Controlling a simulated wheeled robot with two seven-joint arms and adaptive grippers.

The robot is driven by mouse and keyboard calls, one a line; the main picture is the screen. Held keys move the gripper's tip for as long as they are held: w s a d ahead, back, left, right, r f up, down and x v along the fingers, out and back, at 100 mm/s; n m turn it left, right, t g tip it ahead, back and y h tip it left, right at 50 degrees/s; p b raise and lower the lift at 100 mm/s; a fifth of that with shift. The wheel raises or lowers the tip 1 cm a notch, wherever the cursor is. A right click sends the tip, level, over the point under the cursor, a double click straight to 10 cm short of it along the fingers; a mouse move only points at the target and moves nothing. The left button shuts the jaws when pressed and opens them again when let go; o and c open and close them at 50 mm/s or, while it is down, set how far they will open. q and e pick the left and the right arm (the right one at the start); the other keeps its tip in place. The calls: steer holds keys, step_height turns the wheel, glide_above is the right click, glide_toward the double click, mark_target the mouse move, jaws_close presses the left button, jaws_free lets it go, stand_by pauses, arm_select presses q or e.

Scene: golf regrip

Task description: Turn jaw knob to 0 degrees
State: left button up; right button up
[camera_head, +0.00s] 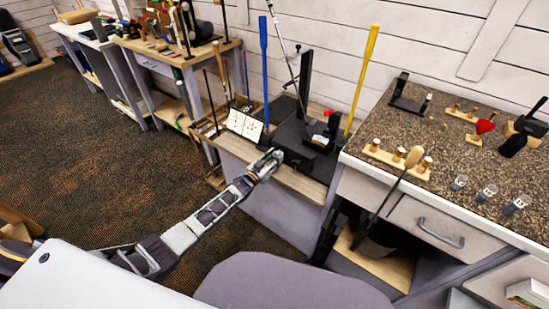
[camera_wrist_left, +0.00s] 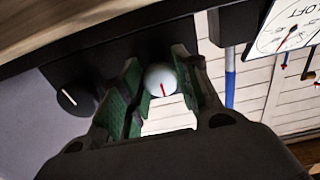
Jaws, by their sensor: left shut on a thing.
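My left gripper (camera_head: 267,163) reaches the front edge of the black bench machine (camera_head: 290,137) in the head view. In the left wrist view, my left gripper (camera_wrist_left: 160,85) has its green-padded fingers around a round white knob (camera_wrist_left: 161,80) with a red line. The red line points nearly straight down in that picture, tilted slightly. The gripper is shut on this knob. A second, black knob (camera_wrist_left: 72,97) with a white line sits to the left of the fingers, untouched. No label shows which is the jaw knob. My right gripper is not in view.
A LOFT dial (camera_wrist_left: 290,30) with a red needle is at upper right in the wrist view. A golf club shaft (camera_head: 290,62) slants up from the machine. Blue (camera_head: 263,60) and yellow (camera_head: 362,75) poles stand behind. A speckled counter (camera_head: 450,130) is at right.

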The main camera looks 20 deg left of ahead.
arm_select(q)
steer(key=shift+f, duration=0.1)
steer(key=o, duration=1)
steer(key=shift+v, duration=6)
